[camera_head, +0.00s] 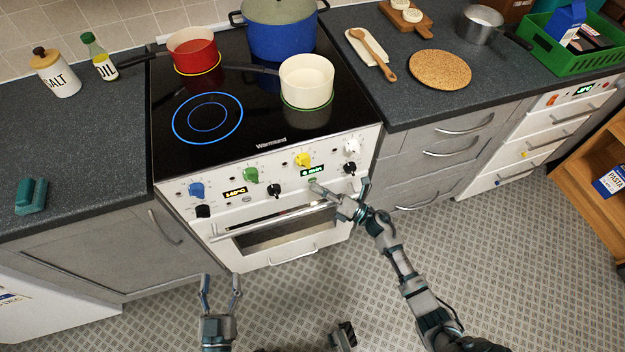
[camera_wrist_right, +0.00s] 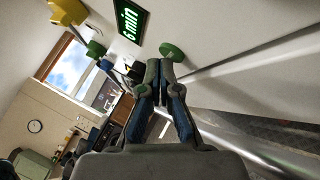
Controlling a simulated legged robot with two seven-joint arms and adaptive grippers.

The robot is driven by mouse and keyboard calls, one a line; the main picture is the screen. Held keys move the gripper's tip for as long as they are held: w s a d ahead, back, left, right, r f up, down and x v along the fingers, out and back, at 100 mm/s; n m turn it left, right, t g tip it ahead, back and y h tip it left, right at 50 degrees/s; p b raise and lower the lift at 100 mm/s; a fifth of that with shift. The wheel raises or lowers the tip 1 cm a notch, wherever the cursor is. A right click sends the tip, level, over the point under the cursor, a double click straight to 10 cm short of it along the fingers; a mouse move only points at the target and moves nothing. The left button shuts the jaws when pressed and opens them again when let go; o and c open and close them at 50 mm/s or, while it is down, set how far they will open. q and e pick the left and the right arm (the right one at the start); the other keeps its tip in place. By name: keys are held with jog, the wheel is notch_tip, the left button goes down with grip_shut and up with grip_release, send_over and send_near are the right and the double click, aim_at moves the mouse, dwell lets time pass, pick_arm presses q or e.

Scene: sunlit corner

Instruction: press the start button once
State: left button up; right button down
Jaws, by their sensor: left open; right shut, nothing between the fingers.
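The stove's front panel (camera_head: 225,205) carries a small display reading 6 min (camera_head: 312,170), which also shows in the wrist view (camera_wrist_right: 130,18). Just below the display is a small round green button (camera_head: 312,181), the likely start button; it is larger in the wrist view (camera_wrist_right: 171,50). My right gripper (camera_head: 317,188) is shut and empty, its fingertips (camera_wrist_right: 160,65) very close to the green button; I cannot tell whether they touch it. My left gripper (camera_head: 221,282) is open and empty, low in front of the stove.
Knobs surround the display, including a yellow one (camera_head: 303,160) and a black one (camera_head: 349,168). The oven door handle (camera_head: 270,222) runs below the panel. A white pot (camera_head: 306,78), red pan (camera_head: 192,50) and blue pot (camera_head: 280,35) stand on the hob. Floor space in front is clear.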

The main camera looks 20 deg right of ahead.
pick_arm(q)
jog(key=shift+s, duration=0.1)
jog(key=shift+f, duration=0.25)
pick_arm(e)
jog(key=shift+w, duration=0.3)
pick_arm(q)
jog(key=shift+r, duration=0.1)
pick_arm(e)
jog(key=shift+s, duration=0.1)
dwell(0.3)
pick_arm(q)
jog(key=shift+r, duration=0.35)
pick_arm(e)
jog(key=shift+s+a+r, duration=0.1)
jog(key=shift+s, duration=0.55)
pick_arm(q)
notch_tip(320, 180, up, 2)
jog(key=shift+r+p, duration=0.2)
jog(key=shift+p, duration=0.7)
pick_arm(e)
jog(key=s, duration=0.5)
